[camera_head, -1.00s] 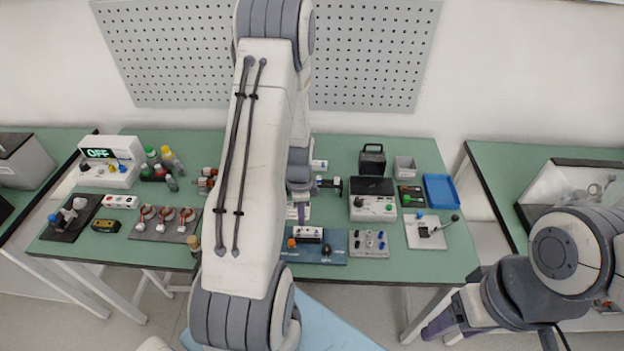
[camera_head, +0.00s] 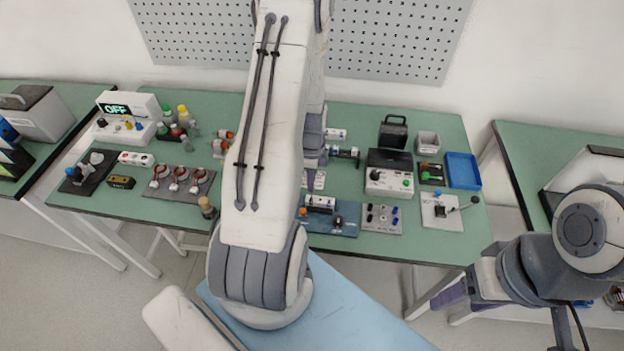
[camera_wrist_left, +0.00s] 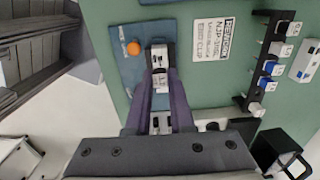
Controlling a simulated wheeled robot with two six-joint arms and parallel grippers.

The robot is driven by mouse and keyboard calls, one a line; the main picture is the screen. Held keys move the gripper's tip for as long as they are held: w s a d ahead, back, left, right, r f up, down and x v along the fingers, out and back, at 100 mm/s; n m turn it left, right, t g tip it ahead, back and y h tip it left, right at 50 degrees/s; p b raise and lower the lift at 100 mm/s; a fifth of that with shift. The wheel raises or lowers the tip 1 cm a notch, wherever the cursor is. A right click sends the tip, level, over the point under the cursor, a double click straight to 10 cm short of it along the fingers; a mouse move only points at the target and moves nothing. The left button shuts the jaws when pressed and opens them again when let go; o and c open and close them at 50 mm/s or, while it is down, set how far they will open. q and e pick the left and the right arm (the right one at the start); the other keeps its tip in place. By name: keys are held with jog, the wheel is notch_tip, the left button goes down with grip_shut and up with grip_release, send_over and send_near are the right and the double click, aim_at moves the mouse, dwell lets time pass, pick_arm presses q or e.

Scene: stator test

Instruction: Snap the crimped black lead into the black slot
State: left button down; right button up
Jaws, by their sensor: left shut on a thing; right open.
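My left gripper (camera_wrist_left: 161,115) is shut in the left wrist view, its purple fingers closed on a small white piece with dark marks (camera_wrist_left: 160,84). I cannot tell whether this is the crimped black lead. The piece is in front of a black-and-white block (camera_wrist_left: 158,56) on a blue board (camera_wrist_left: 127,75) with an orange knob (camera_wrist_left: 134,48). In the head view the arm hides much of the left gripper; the blue board (camera_head: 345,228) with its white block (camera_head: 320,202) is just below it. My right gripper (camera_head: 452,295) is open and empty, low at the right. No slot can be made out clearly.
A black rack (camera_wrist_left: 256,60) with blue and white connectors stands right of a printed card (camera_wrist_left: 210,42). A grey terminal plate (camera_head: 382,218), a white meter box (camera_head: 390,183) and a blue tray (camera_head: 462,171) are to the right. Coils on a plate (camera_head: 180,187) are left.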

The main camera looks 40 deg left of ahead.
pick_arm(q)
jog(key=shift+s+a+f, duration=0.1)
jog(key=shift+f, duration=0.1)
jog(key=shift+f+b, duration=0.55)
jog(key=shift+f, duration=0.15)
dwell(1.1)
jog(key=shift+f+b, duration=0.3)
jog(key=shift+f, duration=0.15)
jog(key=shift+f, duration=0.1)
jog(key=shift+f+b, duration=0.45)
jog(key=shift+f, duration=0.05)
jog(key=shift+f, duration=0.1)
dwell(0.4)
jog(key=c, duration=0.7)
grip_release()
